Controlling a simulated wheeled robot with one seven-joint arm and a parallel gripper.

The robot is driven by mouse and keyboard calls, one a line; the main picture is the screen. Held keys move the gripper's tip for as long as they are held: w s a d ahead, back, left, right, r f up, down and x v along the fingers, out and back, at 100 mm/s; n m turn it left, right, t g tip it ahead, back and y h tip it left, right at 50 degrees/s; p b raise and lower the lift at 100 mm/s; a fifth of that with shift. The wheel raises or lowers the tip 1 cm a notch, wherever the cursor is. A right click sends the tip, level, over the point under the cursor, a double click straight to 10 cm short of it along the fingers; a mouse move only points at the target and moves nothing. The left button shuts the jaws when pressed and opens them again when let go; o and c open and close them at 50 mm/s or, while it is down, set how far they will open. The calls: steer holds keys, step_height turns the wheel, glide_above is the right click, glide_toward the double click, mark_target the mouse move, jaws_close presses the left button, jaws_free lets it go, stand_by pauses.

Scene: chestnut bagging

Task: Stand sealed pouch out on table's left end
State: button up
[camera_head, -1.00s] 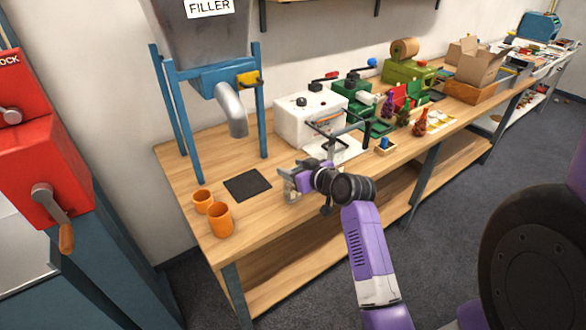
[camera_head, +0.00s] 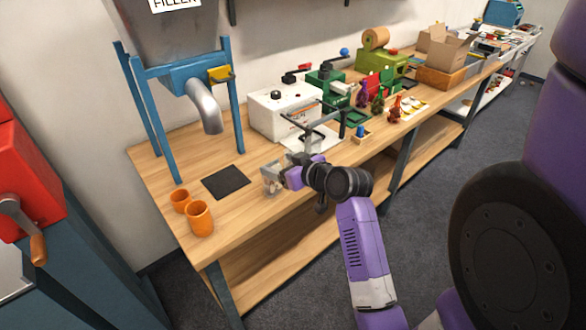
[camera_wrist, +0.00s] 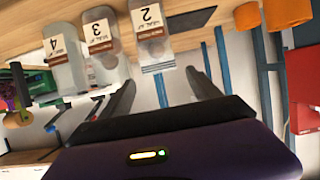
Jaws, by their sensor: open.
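Clear pouches with white labels stand on the table in the wrist view, which is upside down: pouch 2 (camera_wrist: 150,45), pouch 3 (camera_wrist: 100,45) and pouch 4 (camera_wrist: 62,60). I cannot tell clearly which are sealed. My gripper (camera_wrist: 160,88) is open, its two fingers on either side of pouch 2's end; I see no contact. In the head view my gripper (camera_head: 284,175) is low over the table's front part, beside a clear pouch (camera_head: 270,179). It hides the others. The wooden table's (camera_head: 232,218) left end is in view.
A white sealer machine (camera_head: 280,112) stands behind my gripper. Bare wood lies between cups, mat and pouch.

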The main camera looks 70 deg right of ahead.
steer(key=v, duration=0.7)
steer(key=a+f+y, duration=0.1)
steer(key=a+f, duration=0.3)
steer(key=a, duration=0.7)
steer(key=a+f+y, duration=0.1)
steer(key=a+f, duration=0.3)
steer(key=a, duration=0.6)
steer(key=s+a+r+n+t+y, duration=0.1)
steer(key=s+a+r+n+y, duration=0.1)
steer(key=s+a, duration=0.4)
steer(key=s+a+r+n+t+y, duration=0.2)
steer(key=s+a+r+n+y, duration=0.1)
steer(key=s+a, duration=0.4)
steer(key=shift+a+r+n, duration=0.15)
steer(key=shift+a+n, duration=0.55)
steer(key=shift+a, duration=0.5)
steer(key=shift+s+d, duration=0.1)
